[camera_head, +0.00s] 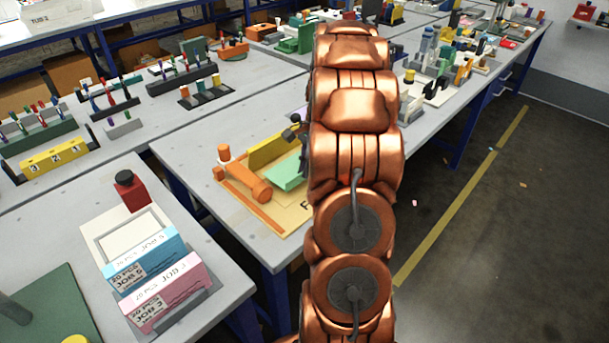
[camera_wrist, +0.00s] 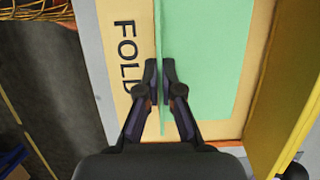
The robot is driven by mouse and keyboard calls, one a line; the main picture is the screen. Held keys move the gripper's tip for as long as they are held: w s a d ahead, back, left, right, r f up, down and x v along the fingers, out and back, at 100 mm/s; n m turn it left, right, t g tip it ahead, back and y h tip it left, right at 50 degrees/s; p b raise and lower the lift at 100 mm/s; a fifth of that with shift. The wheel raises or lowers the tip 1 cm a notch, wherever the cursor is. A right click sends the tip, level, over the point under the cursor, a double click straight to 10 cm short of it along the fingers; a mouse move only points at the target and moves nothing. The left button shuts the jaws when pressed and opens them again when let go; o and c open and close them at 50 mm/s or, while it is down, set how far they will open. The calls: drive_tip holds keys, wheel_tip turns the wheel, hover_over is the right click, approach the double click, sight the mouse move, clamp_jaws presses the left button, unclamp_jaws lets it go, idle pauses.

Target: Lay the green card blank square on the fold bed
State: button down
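The green card blank (camera_wrist: 205,60) lies over the tan fold bed (camera_wrist: 118,90), which has "FOLD" printed along one side. A narrow green strip of the card, seen almost edge-on, stands up along the card's left side in the wrist view. My gripper (camera_wrist: 160,72) has its two dark fingertips closed on this strip, one on each side. In the head view the green card blank (camera_head: 288,174) shows beside my arm, on the fold bed (camera_head: 297,212). My arm hides the card's right part. I cannot tell whether the card touches the bed all over.
A yellow upright plate (camera_head: 272,149) stands behind the card; it also shows at right in the wrist view (camera_wrist: 290,95). An orange roller (camera_head: 247,182) and orange rail (camera_head: 248,205) are on the left. Blue (camera_head: 141,258) and pink (camera_head: 163,292) boxes stand on the nearer table.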

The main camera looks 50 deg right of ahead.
drive_tip(key=shift+w, duration=0.3)
drive_tip(key=shift+f+p, duration=0.5)
drive_tip(key=shift+f, duration=1.3)
drive_tip(key=shift+f, duration=0.15)
drive_tip(key=c, duration=1.3)
unclamp_jaws()
drive_tip(key=b+v, duration=0.2)
drive_tip(key=v, duration=1)
